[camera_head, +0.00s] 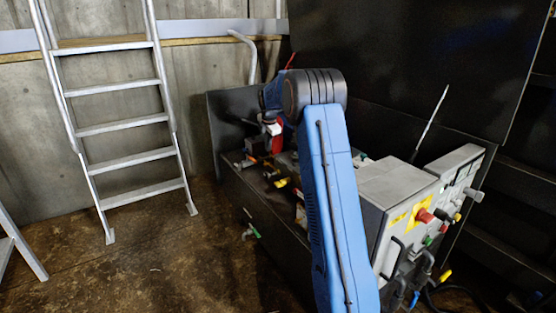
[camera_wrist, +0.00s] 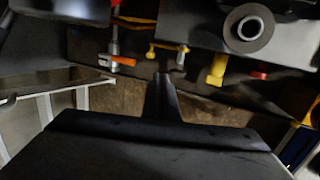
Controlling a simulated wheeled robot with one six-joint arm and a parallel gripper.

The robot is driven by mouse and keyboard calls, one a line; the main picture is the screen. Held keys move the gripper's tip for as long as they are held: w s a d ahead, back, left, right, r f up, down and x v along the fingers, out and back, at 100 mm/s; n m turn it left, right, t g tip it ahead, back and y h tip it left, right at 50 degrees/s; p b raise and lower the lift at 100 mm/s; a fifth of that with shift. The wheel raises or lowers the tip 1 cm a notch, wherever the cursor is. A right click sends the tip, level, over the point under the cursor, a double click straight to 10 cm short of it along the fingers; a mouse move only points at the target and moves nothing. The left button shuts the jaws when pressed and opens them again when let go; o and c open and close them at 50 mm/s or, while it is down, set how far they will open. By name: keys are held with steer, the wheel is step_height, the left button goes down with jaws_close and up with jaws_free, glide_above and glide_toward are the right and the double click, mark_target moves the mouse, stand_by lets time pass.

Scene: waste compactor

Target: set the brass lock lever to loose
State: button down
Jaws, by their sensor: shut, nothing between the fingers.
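My gripper (camera_wrist: 172,76) shows in the wrist view as a dark narrow shape, its fingers together and empty. Its tip is just below a row of levers on a dark machine face. A thin yellow, brass-like lever (camera_wrist: 166,46) is just above the tip; I cannot tell whether they touch. A thicker yellow handle (camera_wrist: 217,68) is to the right of the tip. I cannot tell for certain which one is the brass lock lever, or its setting. In the head view my arm covers part of the machine, and the fingertips cannot be made out.
An orange-handled lever (camera_wrist: 117,60) is left of the tip and a red knob (camera_wrist: 258,75) right. A round grey fitting (camera_wrist: 249,27) projects above. In the head view a grey control box (camera_head: 402,190) stands right of my arm and a ladder (camera_head: 120,128) left. Floor between is clear.

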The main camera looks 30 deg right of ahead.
steer(key=r, duration=0.2)
glide_toward(265, 164)
steer(key=x, duration=0.6)
steer(key=shift+w+t, duration=0.15)
steer(key=shift+t, duration=0.25)
steer(key=shift+d+f, duration=0.1)
steer(key=shift+f, duration=0.1)
steer(key=shift+x, duration=0.9)
steer(key=shift+w, duration=0.15)
steer(key=shift+r, duration=0.25)
